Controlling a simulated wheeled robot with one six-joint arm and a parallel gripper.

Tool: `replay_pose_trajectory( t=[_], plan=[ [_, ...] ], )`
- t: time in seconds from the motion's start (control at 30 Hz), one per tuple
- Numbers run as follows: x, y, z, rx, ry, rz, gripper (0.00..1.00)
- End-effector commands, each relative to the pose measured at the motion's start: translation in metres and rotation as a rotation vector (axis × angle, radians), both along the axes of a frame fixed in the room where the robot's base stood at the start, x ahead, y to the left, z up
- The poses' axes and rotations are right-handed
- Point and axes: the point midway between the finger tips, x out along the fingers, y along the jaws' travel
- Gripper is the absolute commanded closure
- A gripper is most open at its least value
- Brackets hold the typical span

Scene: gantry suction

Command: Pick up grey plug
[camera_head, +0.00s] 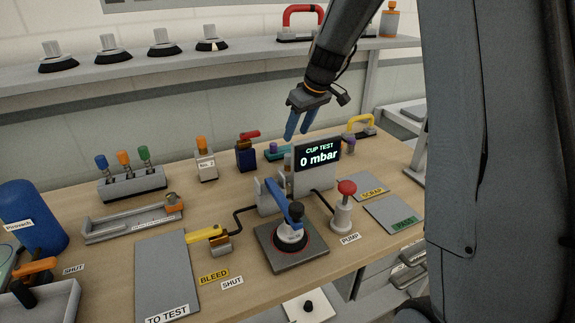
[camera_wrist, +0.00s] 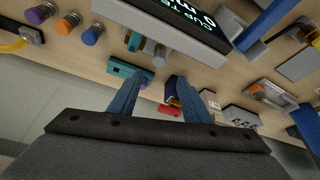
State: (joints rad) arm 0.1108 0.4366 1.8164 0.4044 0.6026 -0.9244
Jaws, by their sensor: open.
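A small grey cylinder (camera_wrist: 159,54), which may be the grey plug, stands by the back of the display (camera_wrist: 195,25) in the wrist view. In the head view a small grey shape (camera_head: 288,161) shows at the display's left edge, but I cannot tell if it is the same piece. My gripper (camera_head: 296,135) is open and empty, pointing down above the bench behind the display. In the wrist view my gripper (camera_wrist: 161,80) has its blue fingers apart, with the teal clamp (camera_wrist: 130,71) beyond them. Nothing is between the fingers.
The display (camera_head: 316,162) stands close to my fingers. A blue block with a red lever (camera_head: 247,152) is left of them. A suction cup with a blue handle (camera_head: 285,205) and a red-knobbed pump (camera_head: 343,208) stand in front. The grey TO TEST mat (camera_head: 166,270) is bare.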

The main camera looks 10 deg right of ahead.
Motion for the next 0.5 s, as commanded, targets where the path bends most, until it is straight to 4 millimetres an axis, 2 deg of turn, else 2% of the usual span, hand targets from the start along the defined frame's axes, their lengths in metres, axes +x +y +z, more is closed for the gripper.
replay_pose_trajectory(
  t=[0.03,0.1,0.5],
  plan=[
    [0.003,0.000,-0.010,0.000,0.000,0.000,0.56],
    [0.005,0.000,-0.019,0.000,0.000,0.000,0.56],
    [0.014,0.003,-0.047,0.002,0.003,-0.002,0.56]
  ],
)
